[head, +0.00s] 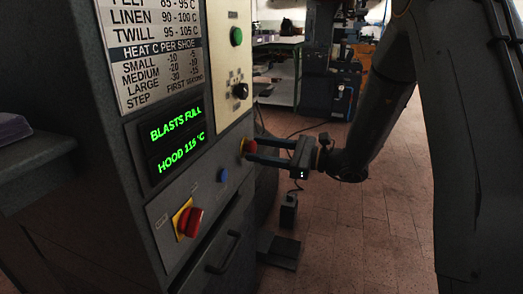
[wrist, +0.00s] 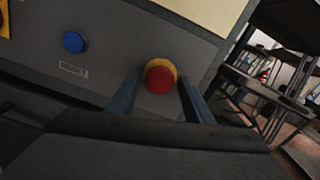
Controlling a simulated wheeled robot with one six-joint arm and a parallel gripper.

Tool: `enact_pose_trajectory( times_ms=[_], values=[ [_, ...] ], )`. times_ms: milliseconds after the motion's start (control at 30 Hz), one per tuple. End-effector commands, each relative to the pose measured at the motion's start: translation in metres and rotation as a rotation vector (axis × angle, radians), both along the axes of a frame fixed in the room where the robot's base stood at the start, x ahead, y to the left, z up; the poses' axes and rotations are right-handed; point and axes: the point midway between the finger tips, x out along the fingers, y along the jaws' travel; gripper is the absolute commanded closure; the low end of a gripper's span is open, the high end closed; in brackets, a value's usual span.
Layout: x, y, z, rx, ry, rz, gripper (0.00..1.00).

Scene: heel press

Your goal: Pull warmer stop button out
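The red stop button with its yellow collar (head: 247,147) is on the grey machine front, right of the blue button. In the wrist view the red button (wrist: 160,78) sits between the two fingertips. My gripper (head: 252,150) reaches in from the right, its fingers apart on either side of the button. In the wrist view my gripper (wrist: 160,92) is open around the button, with a gap visible on each side. Whether a finger touches the button cannot be told.
A blue button (head: 223,175) and a red rotary switch on a yellow plate (head: 188,221) are to the left. A green button (head: 236,36) and a black knob (head: 240,91) are above. A green display (head: 178,140) reads "BLASTS FULL, HOOD 115 °C". A drawer handle (head: 223,252) is below.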

Motion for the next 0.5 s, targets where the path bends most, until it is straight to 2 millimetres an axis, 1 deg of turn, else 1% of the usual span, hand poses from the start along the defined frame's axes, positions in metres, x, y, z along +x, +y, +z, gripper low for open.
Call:
enact_pose_trajectory(
  times_ms=[33,167,200,267,367,500],
  values=[
    [0.0000,-0.0001,0.0000,0.000,0.000,0.000,0.62],
    [-0.0001,-0.0001,0.0001,0.000,0.000,0.000,0.84],
    [-0.0001,-0.0001,0.0001,0.000,0.000,0.000,0.91],
    [-0.0002,-0.0002,0.0000,0.000,0.000,0.000,1.00],
    [-0.0004,-0.0008,0.0002,0.000,0.000,0.000,1.00],
    [-0.0032,-0.0084,0.0016,0.001,0.002,-0.001,1.00]
  ],
)
